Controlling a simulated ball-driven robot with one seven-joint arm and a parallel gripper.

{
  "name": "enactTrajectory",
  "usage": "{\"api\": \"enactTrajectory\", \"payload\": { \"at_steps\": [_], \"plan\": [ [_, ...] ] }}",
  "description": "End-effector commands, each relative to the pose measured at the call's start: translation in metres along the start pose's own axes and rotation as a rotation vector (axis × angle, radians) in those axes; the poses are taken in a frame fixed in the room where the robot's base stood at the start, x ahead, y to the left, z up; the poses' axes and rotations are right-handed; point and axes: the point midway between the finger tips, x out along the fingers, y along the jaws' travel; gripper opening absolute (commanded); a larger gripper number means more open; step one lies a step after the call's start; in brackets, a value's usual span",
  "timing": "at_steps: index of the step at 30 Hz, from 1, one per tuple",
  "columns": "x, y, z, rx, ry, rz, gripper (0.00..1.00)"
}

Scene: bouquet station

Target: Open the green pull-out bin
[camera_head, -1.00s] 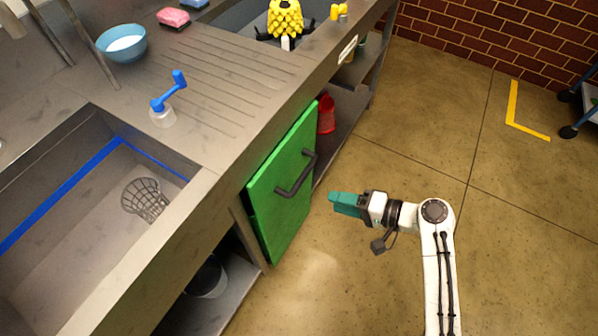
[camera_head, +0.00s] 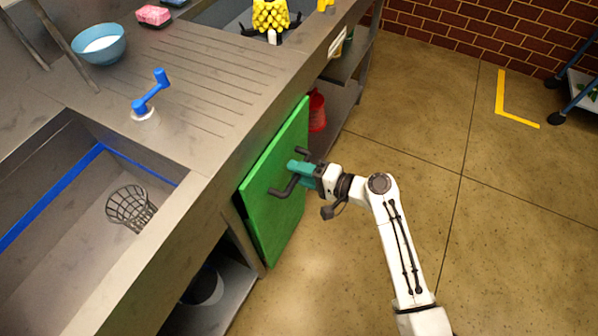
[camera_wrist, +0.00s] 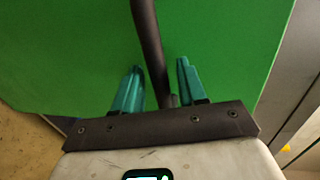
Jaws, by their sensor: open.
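The green pull-out bin front (camera_head: 276,212) stands upright under the counter, and its face also fills most of the wrist view (camera_wrist: 70,50). A dark bar handle (camera_head: 282,190) is fixed across its face. My gripper (camera_head: 294,168) is at the middle of the handle, its teal fingers pointing at the green panel. In the wrist view the handle (camera_wrist: 147,45) passes between the two open fingers of my gripper (camera_wrist: 157,80). The fingers stand apart on either side of the bar, with a gap to each. The bin's inside is hidden.
The steel counter (camera_head: 215,60) runs above the bin, with a sink holding a wire basket (camera_head: 130,207) at left. A red container (camera_head: 317,110) stands on the shelf beyond the bin. The floor (camera_head: 480,230) on the right is clear.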

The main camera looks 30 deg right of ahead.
Motion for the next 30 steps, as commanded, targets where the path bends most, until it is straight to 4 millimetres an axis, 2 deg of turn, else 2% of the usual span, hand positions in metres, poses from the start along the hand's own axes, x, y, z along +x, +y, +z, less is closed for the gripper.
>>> {"api": "enactTrajectory", "payload": {
  "at_steps": [10,23,30],
  "plan": [
    [0.0040,0.0003,0.0006,0.000,-0.001,0.001,0.41],
    [0.0037,0.0005,0.0006,0.000,-0.001,0.001,0.00],
    [0.0037,0.0006,0.0006,0.000,-0.001,0.001,0.00]
  ]
}}
